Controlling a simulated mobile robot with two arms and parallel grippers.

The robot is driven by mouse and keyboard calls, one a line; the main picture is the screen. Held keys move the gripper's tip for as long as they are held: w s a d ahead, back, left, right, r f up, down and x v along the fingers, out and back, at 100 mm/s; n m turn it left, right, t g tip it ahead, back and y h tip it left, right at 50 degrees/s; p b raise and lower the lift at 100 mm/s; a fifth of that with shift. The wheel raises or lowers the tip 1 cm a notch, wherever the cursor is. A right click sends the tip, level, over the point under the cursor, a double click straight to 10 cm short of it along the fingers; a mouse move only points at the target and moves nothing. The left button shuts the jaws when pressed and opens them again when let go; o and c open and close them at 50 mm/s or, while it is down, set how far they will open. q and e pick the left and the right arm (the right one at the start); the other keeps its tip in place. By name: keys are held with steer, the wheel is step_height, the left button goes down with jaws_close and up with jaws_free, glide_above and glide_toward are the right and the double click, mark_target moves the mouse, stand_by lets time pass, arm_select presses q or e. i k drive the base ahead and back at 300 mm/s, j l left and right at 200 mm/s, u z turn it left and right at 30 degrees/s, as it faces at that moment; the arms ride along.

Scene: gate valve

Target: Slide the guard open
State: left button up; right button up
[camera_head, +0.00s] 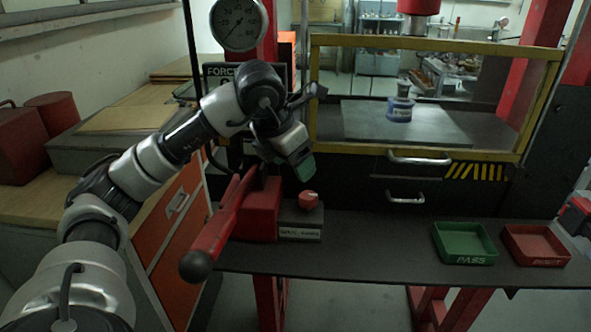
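The guard (420,155) is a yellow-framed clear panel standing across the front of the press bay, with hazard stripes at its lower right. A silver bar handle (420,160) sits at its lower edge. A second silver handle (405,198) is on the dark front below it. My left gripper (305,168) is left of the guard's lower left corner in the picture, pointing down, with a green tip showing. It appears apart from both handles. Its finger gap is hidden by the viewing angle. My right gripper is not in view.
Behind the guard, a blue part (400,108) sits on a grey plate (355,125). A red lever (220,228) and red knob (308,199) stand left on the dark shelf (370,250). Green (463,243) and red (536,244) trays sit right. The shelf's middle is clear.

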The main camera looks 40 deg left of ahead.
mark_target(553, 57)
steer(key=k+l, duration=0.8)
